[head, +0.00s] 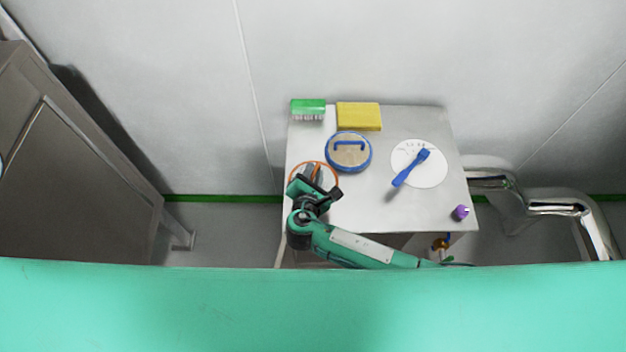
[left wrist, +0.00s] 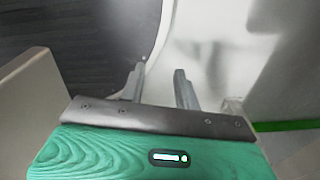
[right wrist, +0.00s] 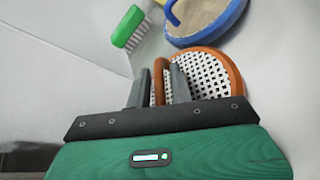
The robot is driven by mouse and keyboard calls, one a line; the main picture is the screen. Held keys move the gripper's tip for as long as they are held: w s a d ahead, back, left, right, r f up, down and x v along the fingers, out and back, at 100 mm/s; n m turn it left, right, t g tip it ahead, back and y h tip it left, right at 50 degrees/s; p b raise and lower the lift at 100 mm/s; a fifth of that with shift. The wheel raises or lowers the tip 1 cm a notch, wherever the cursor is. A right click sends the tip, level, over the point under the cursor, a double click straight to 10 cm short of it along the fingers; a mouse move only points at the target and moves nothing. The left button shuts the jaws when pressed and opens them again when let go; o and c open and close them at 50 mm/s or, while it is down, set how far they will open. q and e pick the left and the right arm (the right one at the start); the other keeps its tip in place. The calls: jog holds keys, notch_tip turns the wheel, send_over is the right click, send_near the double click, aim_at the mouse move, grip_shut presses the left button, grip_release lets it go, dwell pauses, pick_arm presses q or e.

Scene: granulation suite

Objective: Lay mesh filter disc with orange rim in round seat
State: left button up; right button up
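The mesh filter disc with orange rim (head: 334,167) is at the left of the tabletop, partly hidden under my right gripper (head: 318,193). In the right wrist view its white perforated mesh (right wrist: 207,80) and orange handle show. The handle stands between the two fingers of my right gripper (right wrist: 159,80); whether they press on it is not clear. I cannot tell whether the disc touches the table. My left gripper (left wrist: 160,85) is open and empty, away from the tabletop. A white round plate (head: 432,177) lies at the right; I cannot tell whether it is the round seat.
A blue-rimmed round piece with a blue handle (head: 348,163) lies just behind the disc. A green brush (head: 308,108) and yellow sponge (head: 358,117) are at the back edge. A blue tool (head: 411,168) lies over the white plate. A purple item (head: 461,212) is near the front right corner.

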grip_shut()
